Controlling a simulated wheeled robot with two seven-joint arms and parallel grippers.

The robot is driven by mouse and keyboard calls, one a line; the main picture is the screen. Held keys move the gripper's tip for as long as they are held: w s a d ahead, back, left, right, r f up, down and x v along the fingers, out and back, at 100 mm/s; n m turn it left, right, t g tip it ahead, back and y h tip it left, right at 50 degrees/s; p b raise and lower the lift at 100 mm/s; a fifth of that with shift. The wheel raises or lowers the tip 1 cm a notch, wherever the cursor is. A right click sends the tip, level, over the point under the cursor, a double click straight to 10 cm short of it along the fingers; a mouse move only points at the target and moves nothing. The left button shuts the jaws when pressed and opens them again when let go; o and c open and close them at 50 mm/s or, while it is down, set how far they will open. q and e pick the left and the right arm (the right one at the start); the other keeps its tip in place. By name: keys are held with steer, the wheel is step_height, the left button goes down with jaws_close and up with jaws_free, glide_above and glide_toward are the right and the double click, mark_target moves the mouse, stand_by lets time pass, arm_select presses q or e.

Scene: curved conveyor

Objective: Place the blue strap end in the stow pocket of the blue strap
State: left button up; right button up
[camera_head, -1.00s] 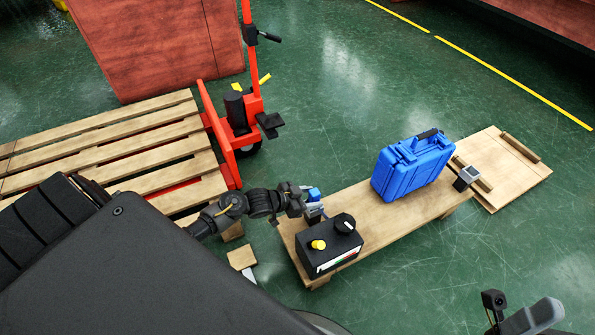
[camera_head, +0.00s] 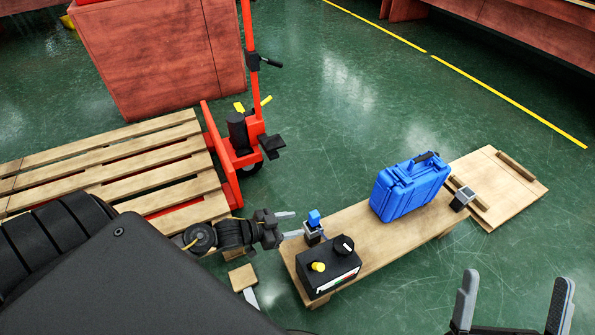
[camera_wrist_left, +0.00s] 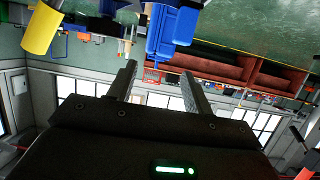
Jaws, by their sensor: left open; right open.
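A small blue piece (camera_head: 314,217), which looks like the blue strap end, stands upright in a grey-and-black square holder (camera_head: 313,234) at the plank's left end. I cannot tell how deep it sits or whether this holder is the stow pocket. My left gripper (camera_head: 289,225) is open and empty, just left of the piece, fingers pointing at it. In the left wrist view, blue shapes (camera_wrist_left: 170,35) show beyond the open fingers; I cannot cleanly separate the piece from the case. My right gripper (camera_head: 513,300) is open and empty at the bottom right, away from the plank.
A black control box (camera_head: 330,271) with a yellow button and black knob stands in front of the holder. A blue case (camera_head: 410,187) and another square holder (camera_head: 462,198) stand further right on the plank (camera_head: 365,222). A pallet (camera_head: 120,160) and red jack (camera_head: 237,150) are behind left.

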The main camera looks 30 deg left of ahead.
arm_select(q)
steer(key=s+d+r+m+t+h, duration=0.1)
steer(key=s+d+r+t+h, duration=0.15)
steer(key=d+r, duration=0.85)
steer(key=s+d+r+t, duration=0.1)
steer(key=s+r+t, duration=0.1)
steer(key=r, duration=0.6)
steer(key=s+d+r+n+t+h, duration=0.1)
steer(key=s+r+t, duration=0.2)
steer(key=r, duration=0.6)
steer(key=s+d+r+n+t+h, duration=0.1)
steer(key=s+r+t, duration=0.2)
steer(key=r+t, duration=0.2)
step_height(320, 180, up, 3)
steer(key=shift+s+d+r, duration=0.15)
steer(key=shift+d, duration=0.25)
